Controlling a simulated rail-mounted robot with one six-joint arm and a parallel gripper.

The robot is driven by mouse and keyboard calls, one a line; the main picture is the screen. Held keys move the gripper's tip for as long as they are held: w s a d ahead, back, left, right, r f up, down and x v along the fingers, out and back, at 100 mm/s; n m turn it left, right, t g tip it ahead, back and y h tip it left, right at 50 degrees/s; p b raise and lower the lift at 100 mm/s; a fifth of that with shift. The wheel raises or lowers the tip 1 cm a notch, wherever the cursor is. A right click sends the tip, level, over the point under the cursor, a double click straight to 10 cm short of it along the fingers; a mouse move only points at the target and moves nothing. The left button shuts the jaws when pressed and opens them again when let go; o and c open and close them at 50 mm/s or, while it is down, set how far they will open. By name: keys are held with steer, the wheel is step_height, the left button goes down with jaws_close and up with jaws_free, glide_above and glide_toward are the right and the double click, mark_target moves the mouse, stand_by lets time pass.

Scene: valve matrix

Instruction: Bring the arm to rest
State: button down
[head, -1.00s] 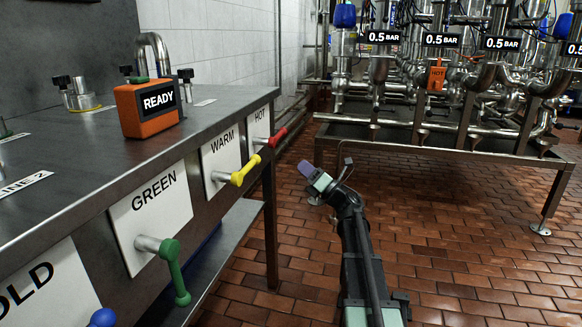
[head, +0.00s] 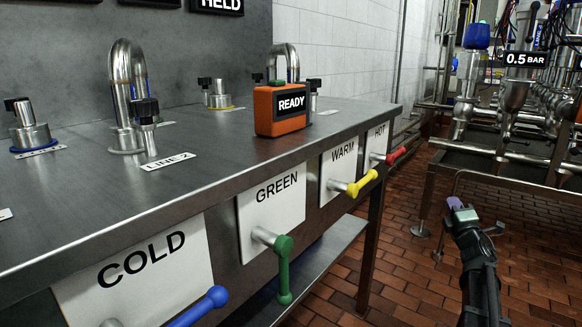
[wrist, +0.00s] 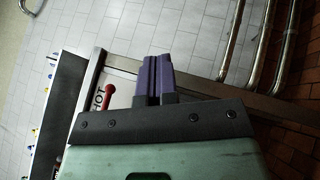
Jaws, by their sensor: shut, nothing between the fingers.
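My gripper (head: 458,208) is at the lower right of the head view, raised above the brick floor and to the right of the steel bench. In the wrist view my gripper (wrist: 156,62) shows its two purple fingers side by side and shut, with nothing between them. My arm reaches up from the bottom edge of the head view. The gripper appears clear of the red HOT handle (head: 395,156), which also shows in the wrist view (wrist: 108,102).
The steel bench (head: 190,196) fills the left, with blue (head: 200,307), green (head: 283,270) and yellow (head: 362,184) handles sticking out. An orange READY box (head: 280,122) stands on it. A pipe rack (head: 510,165) stands behind the arm. Brick floor (head: 405,275) lies open between.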

steer(key=s+a+f+m+g+h+p, duration=0.2)
steer(key=s+f+m+g+h+p, duration=0.5)
steer(key=m+g, duration=0.85)
steer(key=s+a+m+g+y+p, duration=0.25)
steer(key=s+a+y+p, duration=0.2)
steer(key=s+a, duration=0.7)
steer(key=s+a+m+g+y+p, duration=0.2)
steer(key=s+a+g+y+p, duration=0.3)
steer(key=a, duration=1.2)
steer(key=s+a+r+n+t+p, duration=0.1)
steer(key=s+a+r+p, duration=0.1)
steer(key=a+r+p, duration=0.35)
step_height(320, 180, up, 35)
steer(key=p, duration=3.4)
step_height(320, 180, down, 10)
steer(key=b, duration=0.9)
steer(key=shift+w+r, duration=0.25)
steer(key=shift+w, duration=0.1)
